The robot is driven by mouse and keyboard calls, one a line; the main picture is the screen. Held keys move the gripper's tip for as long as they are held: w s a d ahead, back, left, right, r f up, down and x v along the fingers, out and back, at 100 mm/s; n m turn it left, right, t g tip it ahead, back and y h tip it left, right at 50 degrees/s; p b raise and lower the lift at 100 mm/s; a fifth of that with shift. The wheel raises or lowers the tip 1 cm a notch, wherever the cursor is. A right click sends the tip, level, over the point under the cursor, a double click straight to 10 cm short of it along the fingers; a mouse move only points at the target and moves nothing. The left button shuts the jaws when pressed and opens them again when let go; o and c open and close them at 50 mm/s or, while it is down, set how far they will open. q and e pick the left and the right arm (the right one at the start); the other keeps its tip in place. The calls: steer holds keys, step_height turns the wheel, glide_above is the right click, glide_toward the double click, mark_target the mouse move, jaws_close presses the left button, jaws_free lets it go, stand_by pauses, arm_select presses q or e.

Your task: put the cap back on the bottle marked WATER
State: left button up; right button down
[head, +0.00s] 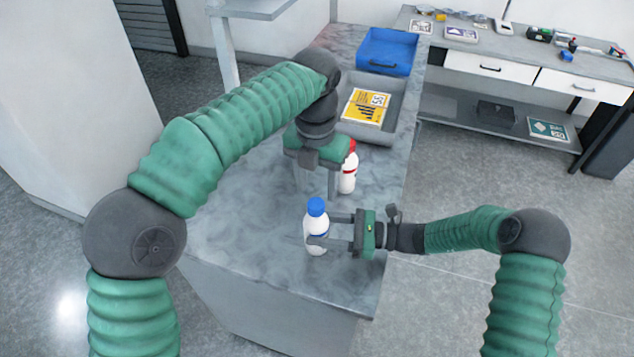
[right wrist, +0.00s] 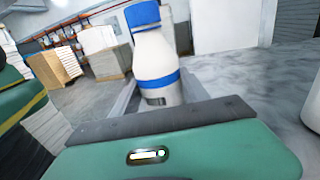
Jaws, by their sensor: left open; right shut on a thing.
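A white bottle (head: 317,240) with a blue band stands upright near the front of the grey counter, and a blue cap (head: 316,206) is at its top. In the right wrist view, the bottle (right wrist: 155,70) is between the fingers with the blue cap (right wrist: 143,14) above it. I cannot tell whether the cap is seated, and no lettering is readable. My right gripper (head: 317,230) is shut on this bottle from the right. My left gripper (head: 316,188) points down, open, just behind the blue cap. A second white bottle (head: 348,181) with a red top is partly hidden behind it.
A grey tray (head: 397,102) holding a yellow card (head: 367,107) and a blue bin (head: 390,48) are farther back on the counter (head: 235,240). The counter's left front is clear. A side bench (head: 590,68) with small items stands at the back right.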

arm_select(q)
steer(key=n, duration=0.6)
steer(key=shift+r, duration=0.25)
steer(key=n, duration=0.6)
steer(key=shift+r, duration=0.2)
steer(key=n, duration=0.3)
steer(key=shift+r+n, duration=0.1)
steer(key=shift+n, duration=0.2)
steer(key=n, duration=0.6)
steer(key=shift+r, duration=0.25)
steer(key=n, duration=0.3)
steer(key=shift+r+n, duration=0.15)
steer(key=shift+n, duration=0.15)
steer(key=n, duration=0.6)
steer(key=shift+r, duration=0.2)
steer(key=n, duration=0.6)
steer(key=shift+r, duration=0.25)
steer(key=n, duration=0.4)
steer(key=shift+a+r, duration=0.1)
steer(key=shift+r, duration=0.05)
